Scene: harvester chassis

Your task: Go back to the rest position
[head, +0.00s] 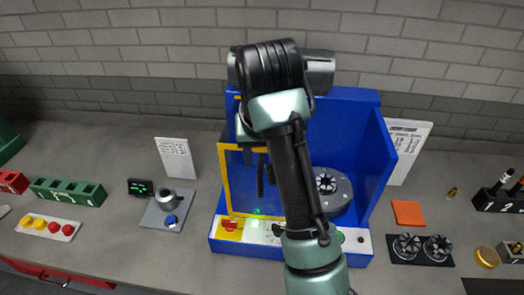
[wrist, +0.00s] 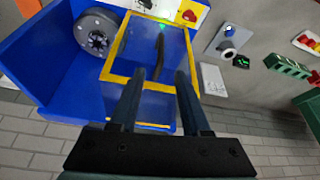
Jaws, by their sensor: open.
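My gripper (wrist: 158,78) is open, and nothing is held between its two dark fingers in the wrist view. In the head view its fingers (head: 264,172) hang in front of the yellow-framed door (head: 223,180) of the blue machine (head: 360,120). The door also shows behind the fingertips in the wrist view (wrist: 112,68); I cannot tell whether they touch it. My arm rises across the middle of the head view and hides part of the machine. A grey round chuck (head: 338,192) sits inside the machine, to the right of my arm.
Left of the machine stand a grey plate with a cylinder and blue knob (head: 163,212), a small display (head: 140,187) and a green rack (head: 68,191). Right are an orange square (head: 408,213), a dark holder with two round parts (head: 421,250) and a black rack (head: 497,200).

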